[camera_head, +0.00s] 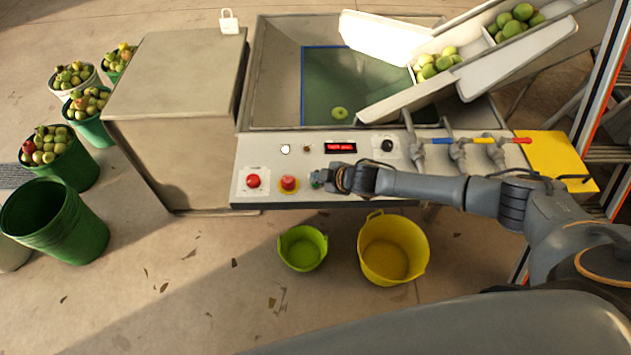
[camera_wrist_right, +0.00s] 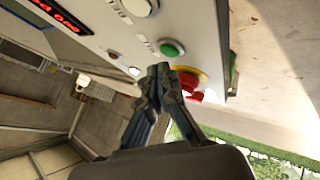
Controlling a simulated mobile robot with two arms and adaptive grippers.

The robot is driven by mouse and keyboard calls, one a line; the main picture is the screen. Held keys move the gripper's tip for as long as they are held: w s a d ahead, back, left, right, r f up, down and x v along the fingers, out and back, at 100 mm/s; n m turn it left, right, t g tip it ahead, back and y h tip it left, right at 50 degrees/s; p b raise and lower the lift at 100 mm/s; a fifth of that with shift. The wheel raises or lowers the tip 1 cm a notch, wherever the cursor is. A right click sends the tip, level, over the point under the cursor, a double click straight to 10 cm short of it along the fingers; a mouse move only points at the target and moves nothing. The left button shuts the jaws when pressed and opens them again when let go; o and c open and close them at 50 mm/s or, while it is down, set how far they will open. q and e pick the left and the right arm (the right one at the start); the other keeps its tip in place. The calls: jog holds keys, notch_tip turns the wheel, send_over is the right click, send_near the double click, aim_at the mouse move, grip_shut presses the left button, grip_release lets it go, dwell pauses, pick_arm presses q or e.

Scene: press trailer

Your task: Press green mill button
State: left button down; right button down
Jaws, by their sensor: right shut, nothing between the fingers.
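The green button (camera_wrist_right: 172,48) shows in the wrist view on the pale control panel (camera_wrist_right: 205,35), just beyond my right fingertips. In the head view a bit of green (camera_head: 315,181) shows at the gripper's tip, mostly hidden by it. My right gripper (camera_head: 328,180) is shut and empty, reaching in from the right over the panel's front. In the wrist view its closed fingertips (camera_wrist_right: 160,70) are very near the green button; I cannot tell whether they touch it. My left gripper is not in view.
A red mushroom button on a yellow base (camera_head: 288,184) is just left of the gripper, with another red button (camera_head: 253,181) beyond. A red display (camera_head: 340,147) and black knob (camera_head: 387,146) lie behind. Coloured valve handles (camera_head: 485,140) are right. Buckets (camera_head: 394,249) stand below.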

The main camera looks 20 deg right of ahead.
aim_at(318, 185)
notch_tip(318, 185, up, 5)
jog(key=p, duration=0.5)
dwell(0.3)
dwell(0.4)
